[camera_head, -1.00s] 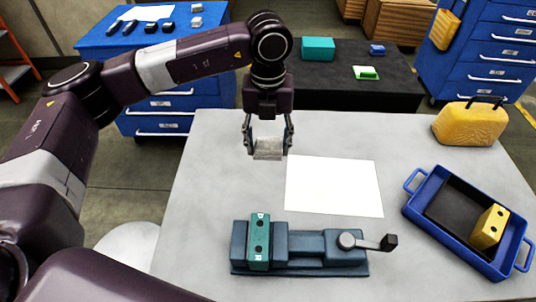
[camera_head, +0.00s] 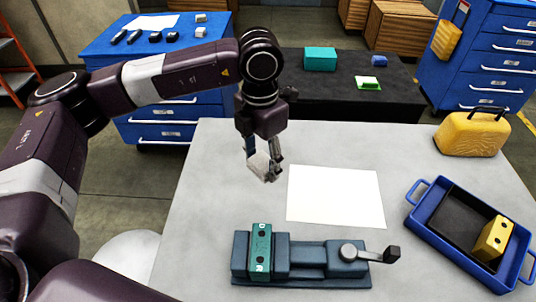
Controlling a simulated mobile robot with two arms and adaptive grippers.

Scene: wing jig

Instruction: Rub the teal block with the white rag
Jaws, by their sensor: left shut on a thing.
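The teal block (camera_head: 260,250), with dark holes and pale letters on it, sits upright in the jaws of a blue-grey vise (camera_head: 325,257) at the front of the grey table. My left gripper (camera_head: 264,171) is shut on the white rag (camera_head: 263,166), a small greyish-white piece between its fingers. The gripper is tilted and above the table, behind the teal block and apart from it. My right gripper is not in view.
A white sheet (camera_head: 335,195) lies right of the gripper. A blue tray (camera_head: 423,237) with a yellow block (camera_head: 492,239) is at the right, and a yellow case (camera_head: 471,135) behind it. The vise handle (camera_head: 375,254) sticks out right. The table's left part is clear.

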